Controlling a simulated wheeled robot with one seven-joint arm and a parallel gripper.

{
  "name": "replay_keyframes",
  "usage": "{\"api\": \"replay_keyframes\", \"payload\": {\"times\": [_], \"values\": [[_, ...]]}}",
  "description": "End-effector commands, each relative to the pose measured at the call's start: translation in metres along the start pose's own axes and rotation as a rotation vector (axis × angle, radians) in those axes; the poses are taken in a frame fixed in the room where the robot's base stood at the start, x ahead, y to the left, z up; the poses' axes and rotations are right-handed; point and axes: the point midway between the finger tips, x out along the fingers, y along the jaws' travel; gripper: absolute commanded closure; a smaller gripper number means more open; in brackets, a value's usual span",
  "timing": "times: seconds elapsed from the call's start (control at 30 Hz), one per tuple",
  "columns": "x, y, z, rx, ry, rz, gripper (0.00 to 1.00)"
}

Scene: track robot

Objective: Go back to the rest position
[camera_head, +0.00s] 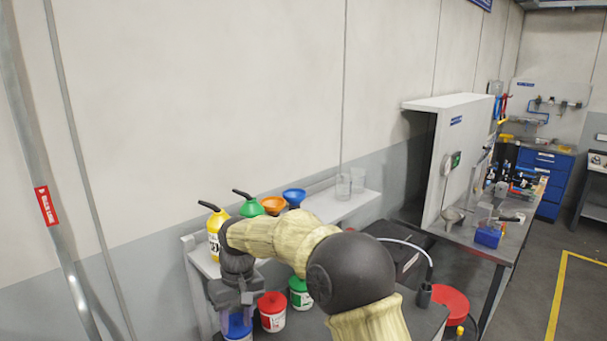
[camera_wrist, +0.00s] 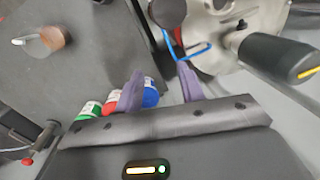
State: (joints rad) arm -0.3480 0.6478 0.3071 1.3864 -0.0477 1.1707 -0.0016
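My gripper (camera_head: 238,318) is at the lower left in the head view, at the end of my bent arm, pointing down. In the wrist view its two purple fingers (camera_wrist: 160,88) stand apart with no object clearly held between them. A blue-lidded white jar (camera_head: 238,334) shows below and behind the fingers in the head view. In the wrist view the blue lid (camera_wrist: 151,93) is partly hidden by the left finger. I cannot tell the exact gap between fingers and jar.
A red-lidded jar (camera_head: 272,312) and a green-lidded jar (camera_head: 300,294) stand to the right of my gripper. A wall shelf (camera_head: 335,205) behind holds a yellow bottle (camera_head: 214,230), a green bottle, funnels and clear beakers. A cluttered workbench (camera_head: 490,245) stands right. Open floor lies far right.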

Motion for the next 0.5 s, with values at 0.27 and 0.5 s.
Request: {"api": "replay_keyframes", "payload": {"times": [0.27, 0.5], "values": [[0.006, 0.076, 0.076, 0.169, 0.091, 0.078, 0.61], [0.016, 0.125, 0.159, 0.329, 0.17, 0.131, 0.61]]}}
